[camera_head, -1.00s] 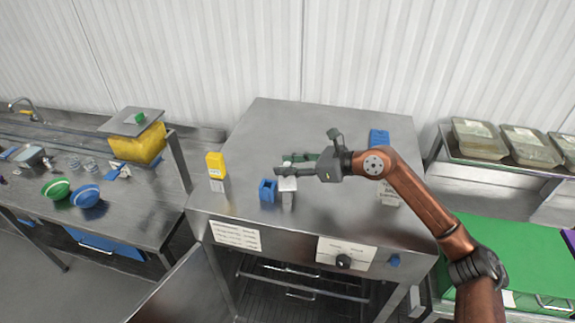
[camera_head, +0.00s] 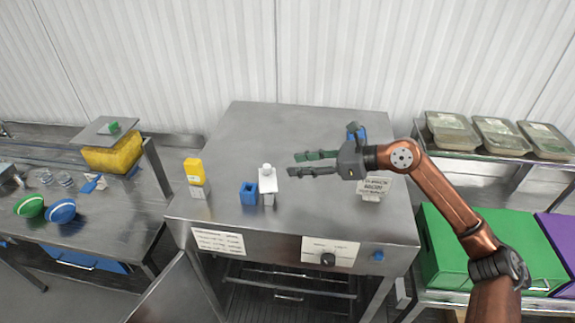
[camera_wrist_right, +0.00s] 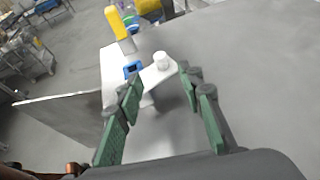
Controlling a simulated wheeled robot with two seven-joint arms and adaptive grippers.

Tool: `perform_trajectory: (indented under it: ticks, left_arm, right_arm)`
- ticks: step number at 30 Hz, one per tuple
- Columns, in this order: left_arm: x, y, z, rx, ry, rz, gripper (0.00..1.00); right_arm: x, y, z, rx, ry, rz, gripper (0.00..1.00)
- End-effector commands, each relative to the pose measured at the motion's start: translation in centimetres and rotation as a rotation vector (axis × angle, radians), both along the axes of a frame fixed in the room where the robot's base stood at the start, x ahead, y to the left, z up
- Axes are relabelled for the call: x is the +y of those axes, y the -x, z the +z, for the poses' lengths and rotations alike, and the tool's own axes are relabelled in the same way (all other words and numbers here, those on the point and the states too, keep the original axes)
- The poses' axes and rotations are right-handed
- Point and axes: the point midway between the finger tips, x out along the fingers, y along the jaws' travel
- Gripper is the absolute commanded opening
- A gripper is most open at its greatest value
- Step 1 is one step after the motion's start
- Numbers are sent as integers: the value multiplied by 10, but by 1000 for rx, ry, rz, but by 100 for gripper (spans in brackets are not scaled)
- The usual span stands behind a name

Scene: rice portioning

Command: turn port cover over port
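The port cover looks like a white plate with a round white knob (camera_head: 267,180), on a small stand on the steel cabinet top. It also shows in the right wrist view (camera_wrist_right: 158,70), beyond and between my fingertips. The port looks like a blue open-topped square box (camera_head: 248,194) just left of the cover; it also shows in the right wrist view (camera_wrist_right: 131,68). The cover stands beside the port, whose opening is uncovered. My right gripper (camera_head: 295,164) is open and empty, a little right of the cover, fingers pointing left. My left gripper is not in view.
A yellow block on a grey base (camera_head: 195,172) stands left of the port. A blue object (camera_head: 355,132) and a labelled block (camera_head: 373,189) stand near my right gripper. The steel cabinet (camera_head: 240,130) has free room behind. Lidded trays (camera_head: 500,135) are at the right.

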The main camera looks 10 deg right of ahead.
Motion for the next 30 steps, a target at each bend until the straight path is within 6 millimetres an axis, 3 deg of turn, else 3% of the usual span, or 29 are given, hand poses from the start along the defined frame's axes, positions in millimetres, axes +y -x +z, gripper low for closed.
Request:
perform_trajectory:
  ticks: [11, 13, 22, 26, 30]
  left_arm:
    - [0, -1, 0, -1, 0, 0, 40]
    - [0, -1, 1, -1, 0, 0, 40]
    - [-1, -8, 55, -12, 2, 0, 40]
    - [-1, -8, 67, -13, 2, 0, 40]
    - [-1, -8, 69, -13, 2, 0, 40]
  right_arm:
    - [-6, 3, 3, 0, 0, 0, 35]
    - [-7, 4, 4, 0, 1, 0, 30]
    - [-46, 23, 22, 41, 81, -7, 10]
    - [-57, 30, 22, 57, 109, -7, 1]
    - [-54, 29, 15, 62, 115, -4, 0]
